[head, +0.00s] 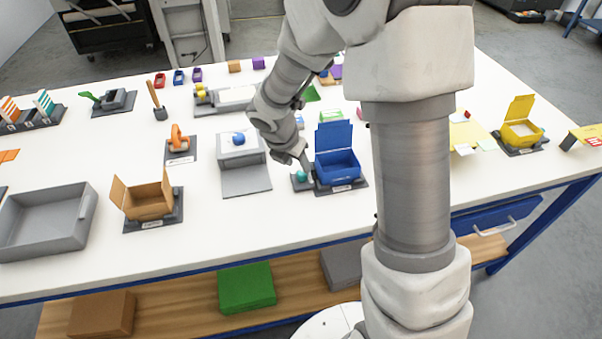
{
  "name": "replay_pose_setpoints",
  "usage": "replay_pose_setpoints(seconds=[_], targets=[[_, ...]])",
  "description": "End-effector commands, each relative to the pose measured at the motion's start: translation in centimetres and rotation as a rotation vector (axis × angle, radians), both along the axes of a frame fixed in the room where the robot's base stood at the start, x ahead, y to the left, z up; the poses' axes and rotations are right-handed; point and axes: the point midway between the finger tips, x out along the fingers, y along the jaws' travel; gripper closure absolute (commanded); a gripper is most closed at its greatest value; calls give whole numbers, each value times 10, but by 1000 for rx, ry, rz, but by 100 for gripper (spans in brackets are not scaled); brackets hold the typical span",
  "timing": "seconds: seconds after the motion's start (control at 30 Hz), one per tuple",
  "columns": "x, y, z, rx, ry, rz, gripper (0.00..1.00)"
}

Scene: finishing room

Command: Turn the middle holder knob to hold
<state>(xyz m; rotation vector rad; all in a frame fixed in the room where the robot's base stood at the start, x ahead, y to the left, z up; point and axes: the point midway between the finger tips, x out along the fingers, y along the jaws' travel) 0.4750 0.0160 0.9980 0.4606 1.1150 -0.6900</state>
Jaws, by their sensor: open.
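A small teal knob (301,175) sits on a grey base just left of a blue box (338,168) whose lid stands open. The blue box is the middle one of three open-lidded boxes. My gripper (302,166) is open, pointing down close above the teal knob. I cannot tell whether its fingers touch or straddle the knob, and the knob's turn setting is too small to read. The label (341,188) at the blue box's front is also too small to read.
A grey block with a blue knob (239,138) stands left of my gripper. An orange-brown lidded box (150,208) and grey tray (78,216) are farther left. A yellow lidded box (521,133) is at the right. The white tabletop (270,215) is clear in front.

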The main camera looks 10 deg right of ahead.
Motion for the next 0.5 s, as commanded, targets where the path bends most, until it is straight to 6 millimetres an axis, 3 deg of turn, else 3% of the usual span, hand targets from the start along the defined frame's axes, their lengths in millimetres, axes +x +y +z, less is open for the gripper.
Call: replay_pose_setpoints(seconds=[0.03,0.2,0.5], targets=[[2,-3,-13,-1,2,0,52],[10,-10,-36,-1,1,-2,52],[15,-15,-49,0,-1,-1,52]])
